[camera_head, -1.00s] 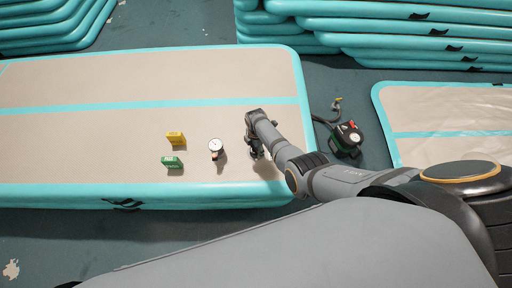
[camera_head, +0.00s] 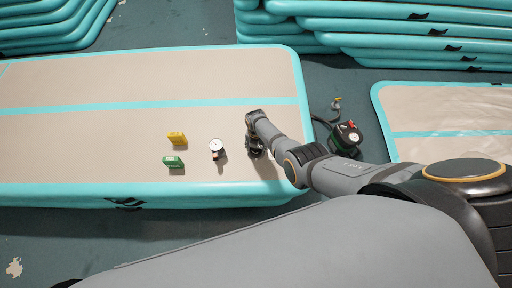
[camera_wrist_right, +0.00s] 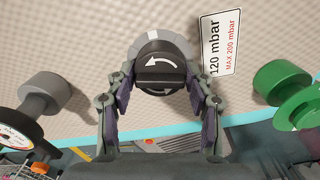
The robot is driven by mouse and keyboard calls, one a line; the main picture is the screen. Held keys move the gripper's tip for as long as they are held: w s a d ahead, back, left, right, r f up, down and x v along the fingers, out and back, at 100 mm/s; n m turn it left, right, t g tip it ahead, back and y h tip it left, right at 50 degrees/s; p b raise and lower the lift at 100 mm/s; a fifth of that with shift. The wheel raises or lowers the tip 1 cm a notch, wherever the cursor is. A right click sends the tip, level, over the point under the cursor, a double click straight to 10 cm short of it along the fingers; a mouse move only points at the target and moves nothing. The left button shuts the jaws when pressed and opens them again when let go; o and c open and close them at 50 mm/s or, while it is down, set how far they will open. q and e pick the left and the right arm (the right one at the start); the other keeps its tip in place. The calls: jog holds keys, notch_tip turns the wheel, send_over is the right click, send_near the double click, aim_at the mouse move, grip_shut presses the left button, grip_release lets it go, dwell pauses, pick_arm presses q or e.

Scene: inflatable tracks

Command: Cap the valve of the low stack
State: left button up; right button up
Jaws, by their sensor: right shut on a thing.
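A black round cap or knob (camera_wrist_right: 160,68) with white curved arrows and a raised bar shows in the right wrist view. It appears over a pale ring (camera_wrist_right: 150,42) on the beige, textured track top; whether it is seated there I cannot tell. My right gripper (camera_wrist_right: 160,95) has its fingers on both sides of the cap and is shut on it. In the head view my right gripper (camera_head: 256,154) is low over the near right part of the turquoise-edged track (camera_head: 60,135). The arm partly hides what it holds. My left gripper is out of view.
A pump (camera_head: 346,138) is on the floor to the right. A pressure label (camera_wrist_right: 222,45) is beside the cap. Stacked tracks (camera_head: 400,25) stand behind.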

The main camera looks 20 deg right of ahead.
jog(key=o, duration=1.1)
jog(key=shift+c, duration=0.2)
notch_tip(320, 180, up, 12)
jog(key=shift+f, duration=0.1)
